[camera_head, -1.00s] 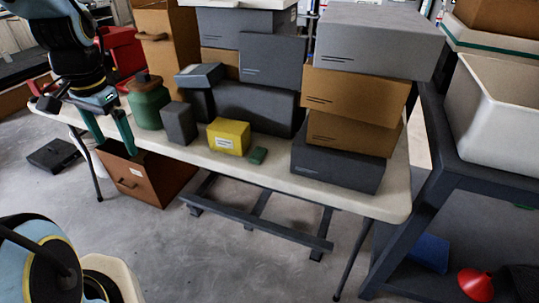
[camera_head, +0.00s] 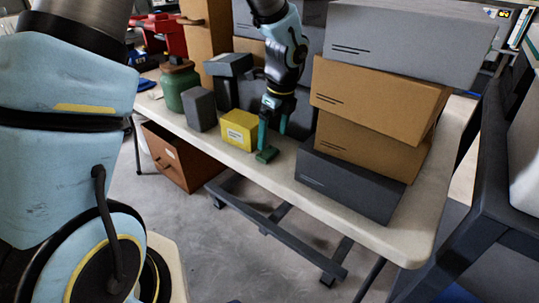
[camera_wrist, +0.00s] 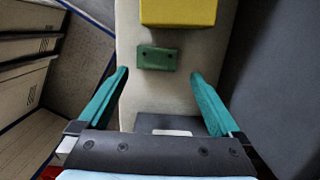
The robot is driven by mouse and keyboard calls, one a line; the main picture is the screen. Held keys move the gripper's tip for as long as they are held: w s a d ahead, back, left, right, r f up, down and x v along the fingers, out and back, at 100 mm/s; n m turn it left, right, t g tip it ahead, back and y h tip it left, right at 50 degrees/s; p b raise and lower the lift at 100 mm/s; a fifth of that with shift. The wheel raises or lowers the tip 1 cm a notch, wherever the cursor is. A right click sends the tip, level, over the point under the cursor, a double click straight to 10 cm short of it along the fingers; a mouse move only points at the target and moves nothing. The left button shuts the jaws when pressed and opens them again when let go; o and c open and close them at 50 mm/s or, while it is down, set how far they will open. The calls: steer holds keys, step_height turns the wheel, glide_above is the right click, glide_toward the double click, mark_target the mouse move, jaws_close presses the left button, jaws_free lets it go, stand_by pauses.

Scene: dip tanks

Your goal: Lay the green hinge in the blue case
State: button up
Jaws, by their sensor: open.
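The green hinge (camera_head: 266,155) lies flat on the white table in front of the yellow box. It also shows in the wrist view (camera_wrist: 157,57), small and dark green with two holes. My gripper (camera_head: 273,142) is open and empty, pointing down just above the hinge. In the wrist view my gripper's teal fingertips (camera_wrist: 160,73) are spread wider than the hinge, which appears slightly beyond the line between them. A blue object (camera_head: 455,294), perhaps the blue case, is partly cut off at the bottom right; its inside is not visible.
The yellow box (camera_head: 239,130) stands close beside the hinge. A grey box (camera_head: 199,109) and a green jar (camera_head: 179,88) stand farther left. Stacked grey and orange boxes (camera_head: 350,180) rise close on the right. A dark shelf frame (camera_head: 470,225) stands beyond the table's right end.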

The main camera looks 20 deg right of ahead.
mark_target(268, 152)
steer(key=shift+w+a+f, duration=0.1)
steer(key=shift+a+f, duration=0.05)
steer(key=shift+f, duration=0.75)
steer(key=shift+w+a+f, duration=0.1)
steer(key=shift+a+f, duration=0.05)
steer(key=shift+f, duration=0.7)
steer(key=shift+w+a+f, duration=0.1)
steer(key=shift+a+f, duration=0.05)
steer(key=shift+f, duration=0.75)
steer(key=shift+r, duration=0.15)
steer(key=c, duration=1.4)
